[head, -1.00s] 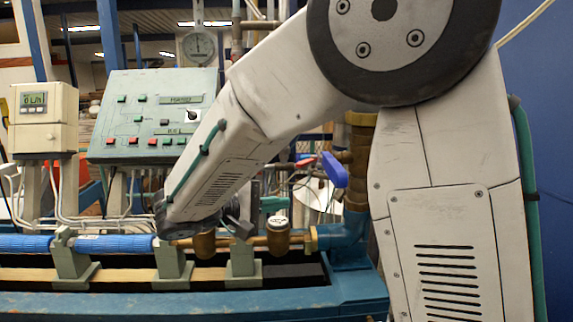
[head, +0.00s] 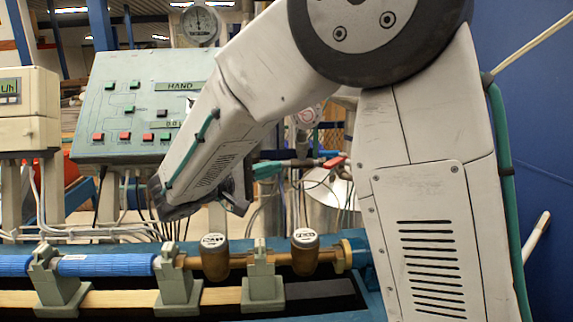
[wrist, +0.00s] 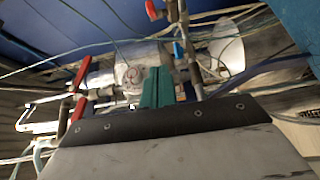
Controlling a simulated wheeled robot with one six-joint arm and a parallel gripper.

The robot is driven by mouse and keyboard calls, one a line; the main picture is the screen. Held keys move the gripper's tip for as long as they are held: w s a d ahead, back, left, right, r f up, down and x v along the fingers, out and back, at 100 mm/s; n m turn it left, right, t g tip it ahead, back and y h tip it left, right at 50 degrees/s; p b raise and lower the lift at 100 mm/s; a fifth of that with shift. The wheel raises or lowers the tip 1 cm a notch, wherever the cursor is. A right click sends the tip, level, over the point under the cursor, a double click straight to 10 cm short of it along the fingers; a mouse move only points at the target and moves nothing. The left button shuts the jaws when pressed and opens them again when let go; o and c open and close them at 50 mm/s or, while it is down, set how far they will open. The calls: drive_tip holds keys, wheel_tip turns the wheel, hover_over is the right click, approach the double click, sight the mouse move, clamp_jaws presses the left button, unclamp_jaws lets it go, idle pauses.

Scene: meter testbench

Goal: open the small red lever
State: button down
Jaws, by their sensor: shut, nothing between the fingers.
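A small red lever (head: 334,162) sits on a thin horizontal pipe behind the bench in the head view, just left of my upright arm link. In the wrist view a red handle (wrist: 80,88) stands on piping at the left, and a small red part (wrist: 153,10) shows at the top edge. I cannot tell which of these is the lever seen by the head. My gripper (wrist: 157,88), with teal fingers, is shut and empty in the wrist view. It is apart from the red handle, to its right. My forearm and wrist hide part of the area in the head view.
The bench carries a blue tube (head: 105,265) and brass meters (head: 305,255) in front of the pipes. A control panel (head: 140,105) stands at the left. Pipes, hoses and a metal container (head: 328,200) crowd the space behind the bench.

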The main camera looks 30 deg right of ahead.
sight(336, 162)
drive_tip(key=s+d, duration=0.2)
drive_tip(key=d, duration=0.8)
drive_tip(key=shift+s, duration=0.15)
drive_tip(key=shift+a, duration=0.1)
